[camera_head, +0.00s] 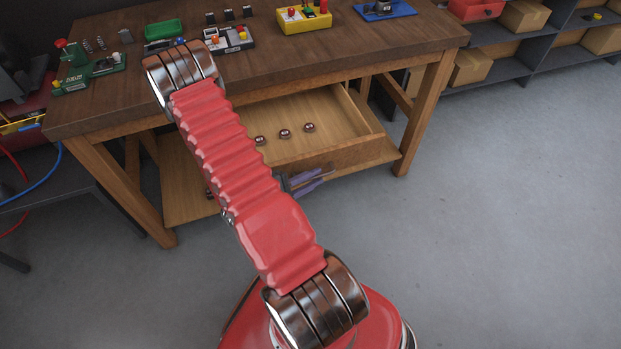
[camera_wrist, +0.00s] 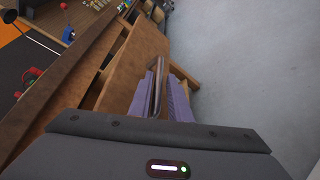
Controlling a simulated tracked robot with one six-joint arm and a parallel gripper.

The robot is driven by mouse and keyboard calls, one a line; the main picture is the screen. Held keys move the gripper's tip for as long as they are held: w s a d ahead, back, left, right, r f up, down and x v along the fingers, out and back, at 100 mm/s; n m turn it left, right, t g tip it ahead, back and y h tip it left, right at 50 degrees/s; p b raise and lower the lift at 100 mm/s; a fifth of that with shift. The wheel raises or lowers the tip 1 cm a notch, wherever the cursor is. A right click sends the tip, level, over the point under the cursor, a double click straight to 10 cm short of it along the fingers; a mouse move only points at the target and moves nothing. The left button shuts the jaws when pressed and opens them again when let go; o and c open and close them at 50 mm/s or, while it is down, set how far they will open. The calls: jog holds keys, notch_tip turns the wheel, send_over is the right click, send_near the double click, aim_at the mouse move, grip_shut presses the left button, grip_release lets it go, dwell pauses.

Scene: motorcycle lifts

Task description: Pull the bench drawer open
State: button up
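The wooden bench drawer (camera_head: 350,102) is pulled well out from under the workbench top, and its inside shows. My gripper (camera_head: 308,181), with purple fingers, is at the drawer's front face, partly hidden behind my red arm in the head view. In the wrist view, the fingers of my gripper (camera_wrist: 160,100) lie on both sides of a dark, narrow drawer handle (camera_wrist: 157,88) and appear closed on it. The handle cannot be made out in the head view. My arm hides the left part of the drawer.
Small round metal parts (camera_head: 285,133) lie in the drawer. The workbench (camera_head: 270,60) carries a yellow box (camera_head: 304,20), a green tray (camera_head: 163,30) and other fixtures. A lower wooden shelf (camera_head: 180,190) is beneath. Grey shelving with boxes (camera_head: 525,15) stands back right. The floor on the right is clear.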

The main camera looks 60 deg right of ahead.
jog(key=shift+w+r, duration=0.1)
jog(key=shift+a, duration=0.1)
jog(key=shift+w+a+r, duration=0.15)
jog(key=shift+w+a, duration=0.2)
jog(key=shift+a, duration=0.2)
jog(key=v, duration=1.2)
jog(key=shift+a, duration=0.2)
